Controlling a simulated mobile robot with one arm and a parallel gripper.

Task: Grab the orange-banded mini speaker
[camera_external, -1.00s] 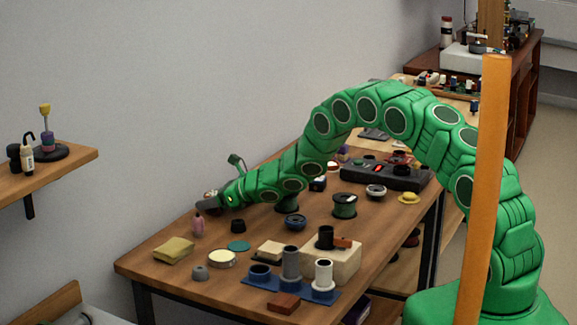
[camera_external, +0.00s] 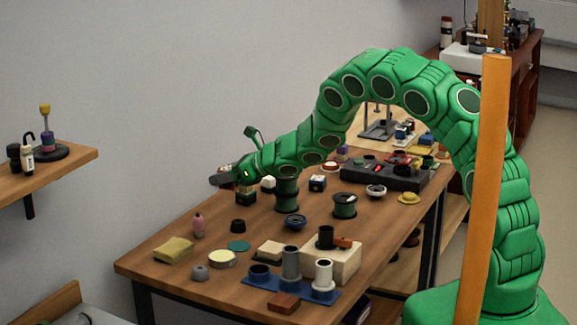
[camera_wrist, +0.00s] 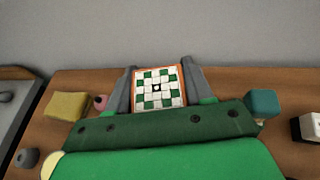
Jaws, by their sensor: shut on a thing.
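In the wrist view, a small block with orange edges and a green-and-white checked face, which looks like the orange-banded mini speaker (camera_wrist: 158,89), sits between the two grey fingers of my gripper (camera_wrist: 157,90). The fingers touch it on its left and right sides, so my gripper is shut on it. In the external view my gripper (camera_external: 222,178) is at the far left end of my arm, above the table's back edge near the wall. The held block is mostly hidden there by the fingers.
The grey wall is close behind.

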